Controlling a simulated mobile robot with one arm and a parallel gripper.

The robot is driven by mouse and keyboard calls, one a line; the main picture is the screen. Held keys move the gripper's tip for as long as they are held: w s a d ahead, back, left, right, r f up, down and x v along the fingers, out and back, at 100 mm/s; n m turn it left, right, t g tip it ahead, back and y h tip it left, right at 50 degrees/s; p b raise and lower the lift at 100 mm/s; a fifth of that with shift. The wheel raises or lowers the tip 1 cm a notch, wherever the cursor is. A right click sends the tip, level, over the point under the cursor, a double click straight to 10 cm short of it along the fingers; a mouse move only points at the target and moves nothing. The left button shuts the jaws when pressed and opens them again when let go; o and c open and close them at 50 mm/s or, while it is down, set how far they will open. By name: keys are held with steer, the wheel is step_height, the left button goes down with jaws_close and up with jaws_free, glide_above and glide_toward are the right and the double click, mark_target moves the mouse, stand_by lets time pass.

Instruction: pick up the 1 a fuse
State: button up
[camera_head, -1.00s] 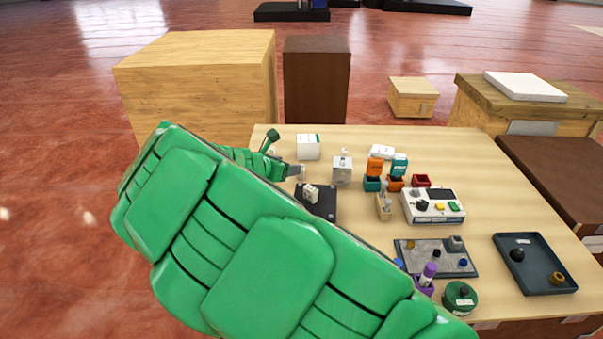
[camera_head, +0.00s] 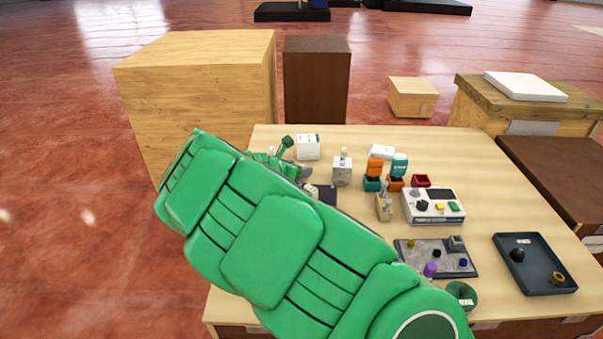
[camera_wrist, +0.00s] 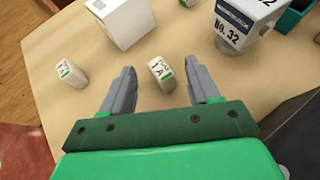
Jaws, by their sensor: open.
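A small white fuse (camera_wrist: 161,77) with a green band and a "1 A" label stands on the table in the wrist view. My gripper (camera_wrist: 160,66) is open, with one finger to each side of this fuse and a gap visible on both sides. A similar small white fuse (camera_wrist: 72,75) with a green mark stands to the left, outside the fingers; its label seems to read "1 A" too. In the head view, my green arm covers much of the gripper area, and the fuse between the fingers cannot be made out.
A white box (camera_wrist: 122,20) stands just beyond the fingers. A white dispenser marked "No. 32" (camera_wrist: 240,22) is ahead to the right. A dark block (camera_wrist: 290,130) lies close to the right. Farther right are a white device (camera_head: 434,208) and a dark tray (camera_head: 535,287).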

steer(key=shift+w+d+f, duration=0.3)
steer(key=shift+w, duration=0.2)
jaws_close()
steer(key=shift+r, duration=0.1)
